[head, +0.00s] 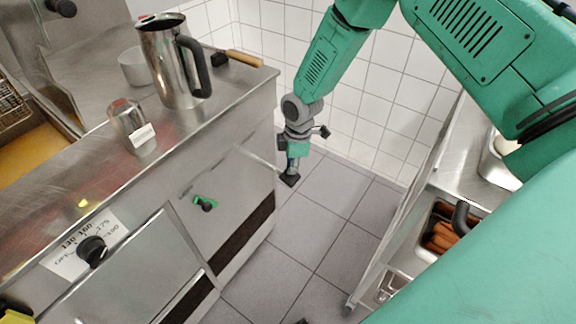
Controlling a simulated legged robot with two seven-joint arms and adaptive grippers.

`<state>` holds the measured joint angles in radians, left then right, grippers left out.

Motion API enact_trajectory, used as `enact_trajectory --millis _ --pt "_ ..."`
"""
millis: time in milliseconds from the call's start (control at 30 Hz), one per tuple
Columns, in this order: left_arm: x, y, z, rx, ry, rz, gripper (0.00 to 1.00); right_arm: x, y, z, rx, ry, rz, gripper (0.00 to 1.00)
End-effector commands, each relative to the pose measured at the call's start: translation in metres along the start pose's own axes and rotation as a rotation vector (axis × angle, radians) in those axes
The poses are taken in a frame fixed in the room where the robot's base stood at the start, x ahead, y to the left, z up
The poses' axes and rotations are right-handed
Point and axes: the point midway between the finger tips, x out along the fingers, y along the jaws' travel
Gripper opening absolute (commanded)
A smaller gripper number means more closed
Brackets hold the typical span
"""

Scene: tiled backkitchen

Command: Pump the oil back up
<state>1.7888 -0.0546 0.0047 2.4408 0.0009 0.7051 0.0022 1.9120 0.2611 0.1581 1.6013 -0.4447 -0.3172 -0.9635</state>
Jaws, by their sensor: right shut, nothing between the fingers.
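The fryer (125,250) stands at the left, with yellow oil (38,152) visible in its vat at the left edge. A black control knob (93,250) sits on its front beside a temperature label. A small green handle (205,203) sticks out of the front panel to the right. My right gripper (290,180) is shut and empty, pointing down beside the right end of the fryer unit. A thin metal bar (262,161) shows just left of it; I cannot tell whether they touch. My left gripper is out of view.
Grey floor (310,240) is free between the units. A right counter holds a container of brown food (440,238).

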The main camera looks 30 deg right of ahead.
Motion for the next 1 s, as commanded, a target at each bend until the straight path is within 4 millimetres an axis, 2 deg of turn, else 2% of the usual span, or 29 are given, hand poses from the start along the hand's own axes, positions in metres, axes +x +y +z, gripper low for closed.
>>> enact_trajectory --millis 367,633,900,1000 --pt "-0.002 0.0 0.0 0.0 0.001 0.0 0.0 -0.003 -0.001 -0.002 -0.001 -0.004 0.002 0.0" --pt "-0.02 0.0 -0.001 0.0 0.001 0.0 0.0 -0.017 -0.001 0.027 0.001 -0.002 0.0 0.0" --pt "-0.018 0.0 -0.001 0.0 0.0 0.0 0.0 -0.014 0.0 0.029 -0.001 -0.003 0.001 0.0" --pt "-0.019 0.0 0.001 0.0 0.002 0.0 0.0 -0.019 0.0 0.028 -0.001 -0.003 0.003 0.0"
